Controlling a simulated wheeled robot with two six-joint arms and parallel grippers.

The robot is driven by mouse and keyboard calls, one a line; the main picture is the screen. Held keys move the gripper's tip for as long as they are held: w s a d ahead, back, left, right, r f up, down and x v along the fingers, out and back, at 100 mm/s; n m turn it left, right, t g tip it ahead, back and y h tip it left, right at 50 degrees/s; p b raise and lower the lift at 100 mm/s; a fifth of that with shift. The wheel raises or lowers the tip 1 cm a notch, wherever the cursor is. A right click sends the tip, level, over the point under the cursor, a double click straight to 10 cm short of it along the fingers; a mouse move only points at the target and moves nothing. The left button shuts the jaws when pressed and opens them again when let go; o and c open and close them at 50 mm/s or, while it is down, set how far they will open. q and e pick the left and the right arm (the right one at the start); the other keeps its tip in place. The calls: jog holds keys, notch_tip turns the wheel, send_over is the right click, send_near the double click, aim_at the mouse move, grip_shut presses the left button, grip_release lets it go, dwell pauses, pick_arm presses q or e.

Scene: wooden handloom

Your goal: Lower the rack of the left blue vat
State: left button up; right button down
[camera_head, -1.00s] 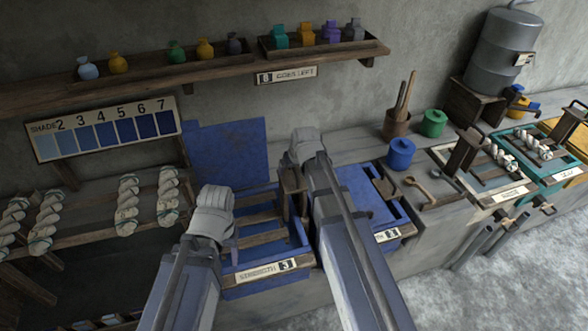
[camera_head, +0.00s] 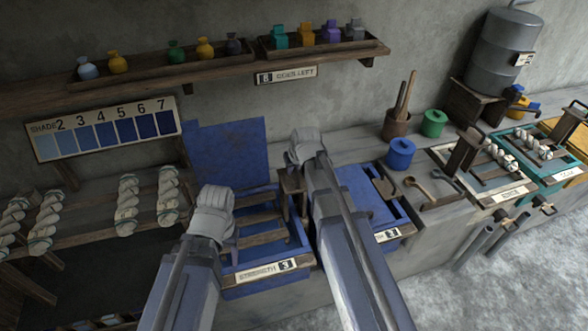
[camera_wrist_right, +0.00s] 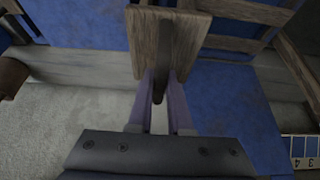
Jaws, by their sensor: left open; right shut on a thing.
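The left blue vat (camera_head: 262,268), labelled strength 3, stands low in the middle of the head view. Its wooden rack slats (camera_head: 262,238) lie across the opening. A wooden post (camera_head: 289,184) stands at the vat's right side, and shows as a wooden block (camera_wrist_right: 146,45) in the right wrist view. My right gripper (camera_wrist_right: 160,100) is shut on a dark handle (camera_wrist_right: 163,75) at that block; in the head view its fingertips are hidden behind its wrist. My left gripper (camera_head: 212,215) is open at the vat's left edge, its fingertips hardly visible.
A second blue vat (camera_head: 362,190) stands to the right, partly behind my right arm. A blue panel (camera_head: 228,150) stands behind the left vat. White skeins (camera_head: 127,205) hang on a rack at left.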

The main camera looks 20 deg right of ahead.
notch_tip(320, 180, down, 18)
jog(key=b, duration=1.8)
jog(key=shift+s+f, duration=0.1)
jog(key=shift+f, duration=0.1)
jog(key=shift+r, duration=0.1)
grip_release()
notch_tip(320, 180, up, 7)
jog(key=p, duration=0.6)
jog(key=shift+p, duration=0.35)
